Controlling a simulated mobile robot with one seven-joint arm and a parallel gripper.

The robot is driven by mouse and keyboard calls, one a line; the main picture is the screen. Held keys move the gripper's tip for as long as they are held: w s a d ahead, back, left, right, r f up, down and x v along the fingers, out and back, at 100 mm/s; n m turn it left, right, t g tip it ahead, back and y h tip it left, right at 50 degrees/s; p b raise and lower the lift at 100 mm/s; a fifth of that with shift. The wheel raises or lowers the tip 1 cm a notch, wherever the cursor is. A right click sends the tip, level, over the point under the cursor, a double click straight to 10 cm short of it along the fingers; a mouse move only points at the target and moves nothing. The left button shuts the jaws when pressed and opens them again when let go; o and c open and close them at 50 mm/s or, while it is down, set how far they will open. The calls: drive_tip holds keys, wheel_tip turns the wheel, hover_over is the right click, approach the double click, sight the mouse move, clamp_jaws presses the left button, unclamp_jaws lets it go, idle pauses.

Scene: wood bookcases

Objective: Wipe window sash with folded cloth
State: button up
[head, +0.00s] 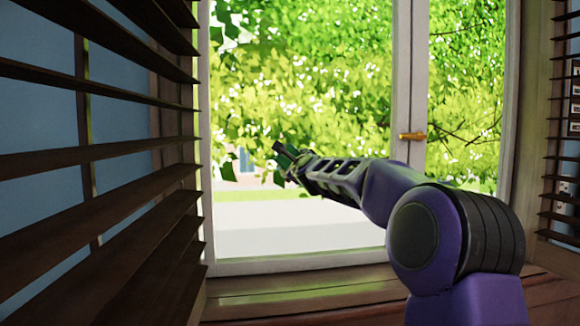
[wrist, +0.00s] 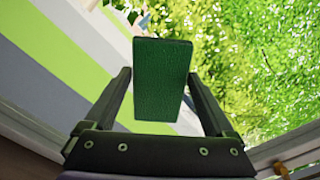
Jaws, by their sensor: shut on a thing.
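My gripper (head: 287,158) is in front of the left glass pane in the head view. It is shut on the folded cloth, a dark green rectangular block. The cloth (wrist: 161,85) shows between the two fingers in the wrist view; in the head view it is small and hard to tell from the foliage. The white window sash (head: 402,75) has a middle upright with a brass handle (head: 412,136) and a bottom rail (head: 300,263). The gripper is well above this rail and left of the upright. I cannot tell whether the cloth touches the glass.
Dark slatted shutters (head: 100,155) stand close at the left, with more slats (head: 562,150) at the right edge. A brown wooden sill (head: 290,300) runs below the window. The space before the left pane is clear apart from my arm.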

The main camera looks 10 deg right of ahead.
sight(280, 163)
drive_tip(key=shift+d+b, duration=1.65)
drive_tip(key=shift+d, duration=3.75)
drive_tip(key=shift+a+p, duration=1.6)
drive_tip(key=shift+a, duration=5.75)
drive_tip(key=shift+s, duration=0.15)
drive_tip(key=shift+s+f+b, duration=0.1)
drive_tip(key=shift+s+b, duration=0.25)
drive_tip(key=shift+b, duration=0.2)
drive_tip(key=s+b, duration=0.1)
drive_tip(key=s, duration=0.2)
drive_tip(key=shift+s+d+b, duration=0.1)
drive_tip(key=shift+s+b, duration=0.15)
drive_tip(key=shift+b, duration=0.15)
drive_tip(key=shift+s, duration=0.8)
drive_tip(key=shift+s, duration=0.1)
